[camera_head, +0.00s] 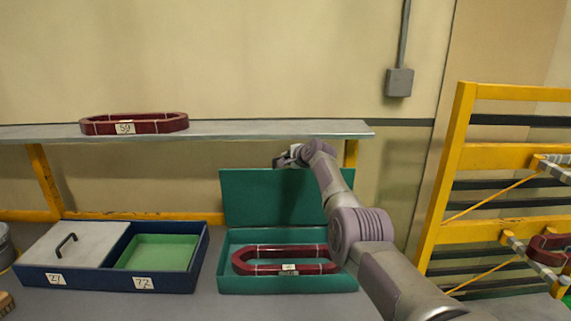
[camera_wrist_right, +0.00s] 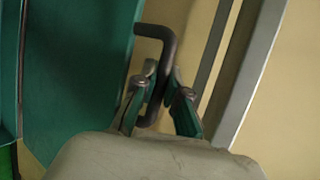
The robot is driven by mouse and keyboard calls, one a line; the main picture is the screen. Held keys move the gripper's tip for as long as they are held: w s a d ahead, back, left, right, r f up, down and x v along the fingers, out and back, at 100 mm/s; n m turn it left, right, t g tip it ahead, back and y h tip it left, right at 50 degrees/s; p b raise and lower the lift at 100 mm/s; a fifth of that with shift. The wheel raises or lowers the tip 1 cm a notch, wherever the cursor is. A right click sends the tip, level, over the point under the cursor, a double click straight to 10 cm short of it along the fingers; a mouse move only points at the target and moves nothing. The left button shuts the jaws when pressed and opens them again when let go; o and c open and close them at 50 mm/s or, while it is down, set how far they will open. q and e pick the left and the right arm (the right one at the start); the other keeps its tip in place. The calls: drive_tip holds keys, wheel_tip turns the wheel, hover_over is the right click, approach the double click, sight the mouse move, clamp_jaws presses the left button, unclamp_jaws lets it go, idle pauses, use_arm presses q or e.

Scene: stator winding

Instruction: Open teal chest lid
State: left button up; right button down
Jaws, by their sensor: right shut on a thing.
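The teal chest (camera_head: 288,284) stands on the table with its lid (camera_head: 250,197) raised roughly upright at the back. A dark red coil (camera_head: 286,252) with a small white label lies inside the chest. My right gripper (camera_head: 284,161) is at the lid's top edge. In the right wrist view my right gripper (camera_wrist_right: 160,97) is shut on the dark bent lid handle (camera_wrist_right: 157,33), beside the teal lid (camera_wrist_right: 80,60). My left gripper is in neither view.
A grey shelf (camera_head: 250,129) above the lid carries a red coil (camera_head: 134,124) labelled 59. A blue tray (camera_head: 171,285) with a grey lid and a green compartment stands left of the chest. A yellow rack (camera_head: 449,180) stands at right.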

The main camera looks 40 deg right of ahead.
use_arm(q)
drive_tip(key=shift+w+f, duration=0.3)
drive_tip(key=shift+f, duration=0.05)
use_arm(e)
drive_tip(key=shift+w+d+r, duration=0.1)
drive_tip(key=shift+w+d, duration=0.1)
drive_tip(key=shift+w, duration=0.2)
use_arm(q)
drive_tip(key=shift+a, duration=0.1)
use_arm(e)
drive_tip(key=c, duration=1.2)
unclamp_jaws()
drive_tip(key=shift+s+d+r, duration=0.1)
drive_tip(key=shift+s+r, duration=0.15)
drive_tip(key=shift+s, duration=0.3)
drive_tip(key=v, duration=0.6)
drive_tip(key=shift+a, duration=0.25)
